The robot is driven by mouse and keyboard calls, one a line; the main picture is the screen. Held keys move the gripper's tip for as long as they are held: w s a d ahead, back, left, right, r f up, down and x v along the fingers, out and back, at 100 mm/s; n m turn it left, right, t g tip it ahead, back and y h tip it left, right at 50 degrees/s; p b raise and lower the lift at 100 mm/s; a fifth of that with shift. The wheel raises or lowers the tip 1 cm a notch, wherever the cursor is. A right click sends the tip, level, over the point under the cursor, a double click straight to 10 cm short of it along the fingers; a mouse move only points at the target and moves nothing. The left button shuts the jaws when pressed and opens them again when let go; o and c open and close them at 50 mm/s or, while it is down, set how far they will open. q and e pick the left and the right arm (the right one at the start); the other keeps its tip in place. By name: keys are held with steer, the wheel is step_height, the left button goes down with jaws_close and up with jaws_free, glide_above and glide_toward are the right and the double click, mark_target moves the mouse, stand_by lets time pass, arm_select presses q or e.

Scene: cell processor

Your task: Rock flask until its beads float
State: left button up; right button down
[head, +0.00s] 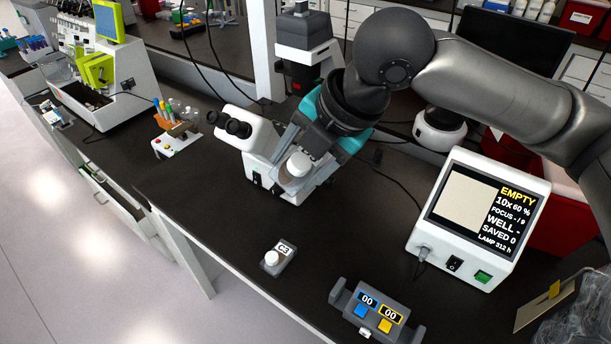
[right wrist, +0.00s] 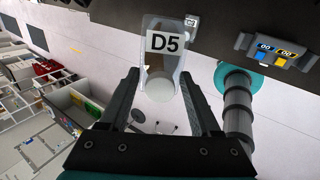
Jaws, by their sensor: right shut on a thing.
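My right gripper (right wrist: 159,76) is shut on a clear flask labelled D5 (right wrist: 172,66). The flask's round white cap (right wrist: 159,89) lies between the two fingers, and its body extends beyond the fingertips. In the head view my right gripper (head: 295,150) is in front of the microscope, with a round white cap (head: 299,164) showing at it; the rest of the flask is hard to make out there. I cannot make out any beads in the flask. A second flask labelled C3 (head: 284,255) lies on the dark bench. My left gripper is not in view.
A white microscope (head: 258,138) stands behind my right gripper. A screen unit reading EMPTY (head: 480,215) stands to the right. A grey two-display counter (head: 377,312) is at the bench front. Bare bench (head: 220,215) lies left of the C3 flask.

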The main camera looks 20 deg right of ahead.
steer(key=shift+r+p, duration=0.15)
steer(key=shift+p, duration=0.15)
steer(key=p, duration=0.1)
steer(key=g+p, duration=0.1)
steer(key=p, duration=0.1)
steer(key=shift+a+r+h+p, duration=0.1)
steer(key=shift+r+h+p, duration=0.2)
steer(key=shift+h, duration=0.1)
steer(key=shift+f+g+h, duration=0.3)
steer(key=shift+g+h, duration=0.3)
steer(key=shift+w+g+h, duration=0.1)
steer(key=shift+g+h, duration=0.6)
steer(key=shift+g, duration=0.1)
steer(key=shift+g+h, duration=2.2)
steer(key=shift+g, duration=0.1)
steer(key=shift+f, duration=0.1)
